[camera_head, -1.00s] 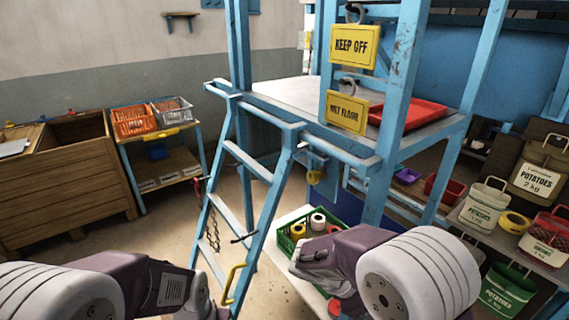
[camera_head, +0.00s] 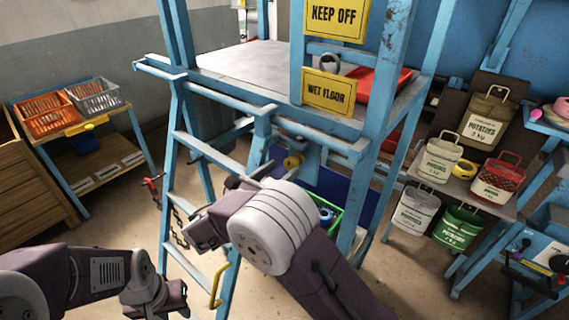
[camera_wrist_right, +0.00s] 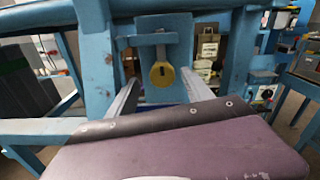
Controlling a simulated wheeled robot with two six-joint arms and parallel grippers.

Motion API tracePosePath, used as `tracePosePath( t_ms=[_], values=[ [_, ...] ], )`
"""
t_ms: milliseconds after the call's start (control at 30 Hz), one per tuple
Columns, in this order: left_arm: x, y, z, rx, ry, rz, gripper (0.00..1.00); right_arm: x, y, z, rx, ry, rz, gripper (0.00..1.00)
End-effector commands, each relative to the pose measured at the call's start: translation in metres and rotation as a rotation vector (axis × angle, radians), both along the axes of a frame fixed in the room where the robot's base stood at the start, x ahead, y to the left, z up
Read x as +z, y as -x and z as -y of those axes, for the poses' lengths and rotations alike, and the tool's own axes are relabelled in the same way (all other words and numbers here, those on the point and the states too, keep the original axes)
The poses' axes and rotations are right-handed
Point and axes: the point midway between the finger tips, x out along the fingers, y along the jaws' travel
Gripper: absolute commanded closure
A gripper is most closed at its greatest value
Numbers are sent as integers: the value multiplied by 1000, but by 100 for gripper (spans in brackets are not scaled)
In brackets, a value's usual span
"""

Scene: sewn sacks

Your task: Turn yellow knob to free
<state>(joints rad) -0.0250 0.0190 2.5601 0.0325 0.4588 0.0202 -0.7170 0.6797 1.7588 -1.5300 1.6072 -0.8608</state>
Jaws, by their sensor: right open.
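The yellow knob (camera_head: 292,162) is on a blue plate on the blue frame, below the platform edge. No contact shows; the gap in depth is hard to judge. In the head view my right arm hides most of that gripper. My left gripper (camera_head: 172,300) is low at the left, away from the knob; its fingers are not clear.
A blue ladder (camera_head: 170,160) with a yellow handle (camera_head: 218,285) and a chain stands left of the knob. Yellow signs (camera_head: 329,92) hang above. A green crate (camera_head: 333,212) is partly hidden behind my right arm. Potato sacks (camera_head: 484,130) stand at the right.

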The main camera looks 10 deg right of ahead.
Motion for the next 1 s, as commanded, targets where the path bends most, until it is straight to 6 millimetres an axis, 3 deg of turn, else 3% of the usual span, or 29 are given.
tracePosePath(
  t_ms=[200,467,600,667,700,1000],
  values=[
    [6,0,0,0,0,0,64,0,-15,20,0,-1,-1,41],
    [6,0,0,0,0,0,64,-1,-16,21,1,-2,0,41],
    [6,0,0,0,0,0,64,-1,-16,21,1,-2,0,80],
    [6,0,0,0,0,0,64,0,-16,21,2,-2,0,96],
    [6,0,0,0,0,0,64,0,-16,21,1,-2,0,100],
    [0,0,0,0,0,0,64,-2,-16,21,1,-29,35,100]
  ],
)
